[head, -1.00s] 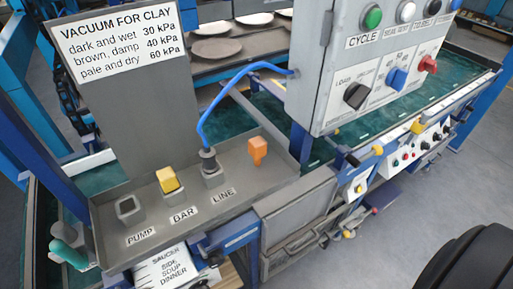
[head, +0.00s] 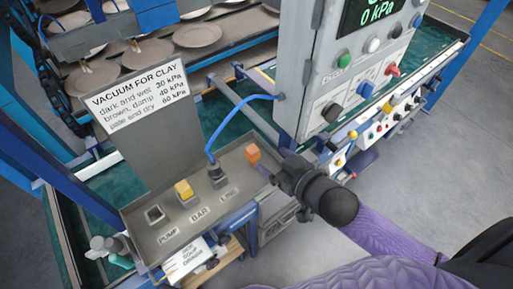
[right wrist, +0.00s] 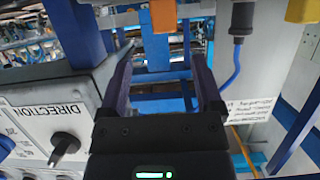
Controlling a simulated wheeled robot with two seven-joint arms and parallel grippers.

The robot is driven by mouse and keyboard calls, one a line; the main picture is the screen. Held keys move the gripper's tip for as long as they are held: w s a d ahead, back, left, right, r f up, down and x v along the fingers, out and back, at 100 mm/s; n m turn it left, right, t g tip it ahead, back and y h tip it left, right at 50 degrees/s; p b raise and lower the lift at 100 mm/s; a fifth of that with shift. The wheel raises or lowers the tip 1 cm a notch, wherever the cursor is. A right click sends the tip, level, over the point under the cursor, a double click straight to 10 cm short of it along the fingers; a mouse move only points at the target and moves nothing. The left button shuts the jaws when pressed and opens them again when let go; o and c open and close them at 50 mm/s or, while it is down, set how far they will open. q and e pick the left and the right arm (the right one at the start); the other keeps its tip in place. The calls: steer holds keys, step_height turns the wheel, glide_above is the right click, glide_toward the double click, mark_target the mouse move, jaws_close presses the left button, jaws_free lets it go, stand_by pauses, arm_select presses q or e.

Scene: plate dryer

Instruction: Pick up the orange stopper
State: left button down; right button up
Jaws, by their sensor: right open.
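The orange stopper (head: 253,153) stands upright at the right end of the grey tray (head: 150,243), beside the LINE label. My right gripper (head: 268,172) is just to the right of the stopper in the head view, its fingers pointing towards it. In the right wrist view the gripper (right wrist: 162,85) is open, with nothing between its fingers. The orange stopper (right wrist: 161,20) shows there beyond the fingertips, in the gap between them and apart from both. My left gripper is not in view.
A blue hose (head: 222,122) rises from a dark plug (head: 215,172) left of the stopper. A yellow stopper (head: 184,189) sits over BAR, and an open socket (head: 155,213) over PUMP. The grey control box (head: 320,80) stands close behind the gripper.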

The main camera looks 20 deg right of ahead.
mark_target(256, 153)
steer(key=x, duration=0.2)
steer(key=b+x, duration=0.1)
steer(key=x, duration=0.5)
steer(key=shift+s+a+f, duration=0.1)
steer(key=shift+a+f, duration=0.25)
steer(key=shift+f, duration=0.1)
steer(key=shift+s, duration=0.1)
jaws_close()
